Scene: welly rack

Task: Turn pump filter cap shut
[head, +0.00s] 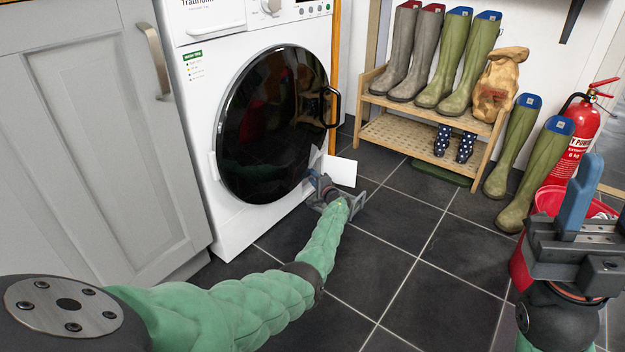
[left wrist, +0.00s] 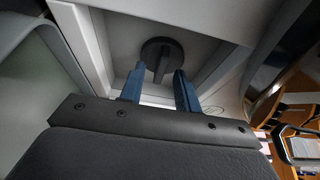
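The pump filter cap (left wrist: 162,55) is a dark round knob with a raised grip bar, set in a pale recess in the left wrist view. My left gripper (left wrist: 159,72) is open, its two blue fingers apart just short of the cap, with nothing between them. In the head view my left gripper (head: 325,187) is low at the washing machine's (head: 245,215) bottom right corner, by an open white flap (head: 341,171); the cap is hidden there. My right gripper (head: 580,195) is raised at the right edge, its blue fingers together and empty.
A wooden rack (head: 425,108) with several boots stands behind. Green boots (head: 540,170), a fire extinguisher (head: 580,130) and a red bucket (head: 548,200) are at the right. A grey cabinet (head: 90,140) stands left of the machine. The dark tiled floor (head: 400,245) between is clear.

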